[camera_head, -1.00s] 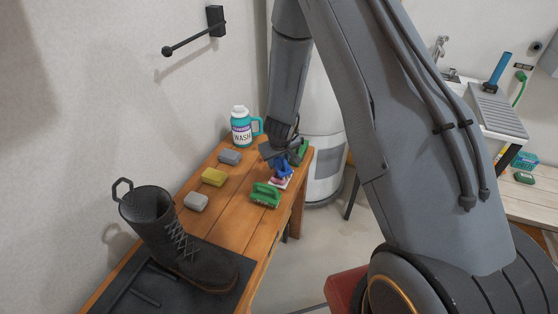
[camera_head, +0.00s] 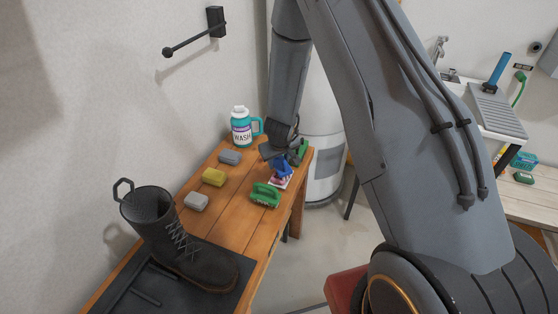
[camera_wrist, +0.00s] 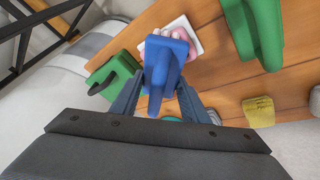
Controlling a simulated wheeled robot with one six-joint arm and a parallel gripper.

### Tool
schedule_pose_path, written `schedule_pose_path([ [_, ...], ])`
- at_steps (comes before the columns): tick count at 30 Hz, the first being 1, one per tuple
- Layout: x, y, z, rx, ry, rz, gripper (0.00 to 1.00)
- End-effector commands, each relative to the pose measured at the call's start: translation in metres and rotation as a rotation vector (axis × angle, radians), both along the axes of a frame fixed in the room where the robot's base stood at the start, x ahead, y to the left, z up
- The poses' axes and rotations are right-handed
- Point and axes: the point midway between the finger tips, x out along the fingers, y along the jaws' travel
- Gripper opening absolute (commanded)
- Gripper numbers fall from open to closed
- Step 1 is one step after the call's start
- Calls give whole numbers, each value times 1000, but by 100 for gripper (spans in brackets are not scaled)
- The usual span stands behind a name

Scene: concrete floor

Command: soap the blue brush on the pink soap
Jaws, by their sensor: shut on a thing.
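My gripper (camera_wrist: 160,108) is shut on the blue brush (camera_wrist: 163,65), which it holds over the pink soap (camera_wrist: 180,34). The soap lies on a white dish (camera_wrist: 192,27) on the wooden table. In the head view the blue brush (camera_head: 282,167) sits right at the pink soap (camera_head: 279,181), with the white dish (camera_head: 286,185) under it. The brush seems to touch the soap, but its underside is hidden, so I cannot tell for sure.
Grey and yellow (camera_head: 213,177) sponges lie to the left. A wash jug (camera_head: 241,126) stands at the back. A black boot (camera_head: 178,240) stands on a dark mat (camera_head: 222,294) at the near end.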

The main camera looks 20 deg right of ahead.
Motion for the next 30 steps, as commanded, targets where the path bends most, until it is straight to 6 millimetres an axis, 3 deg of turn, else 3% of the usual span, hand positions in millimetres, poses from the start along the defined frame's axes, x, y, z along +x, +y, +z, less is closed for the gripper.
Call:
schedule_pose_path([
  [17,-2,0,-1,0,4,0,23],
  [30,-2,0,21,0,2,1,23],
])
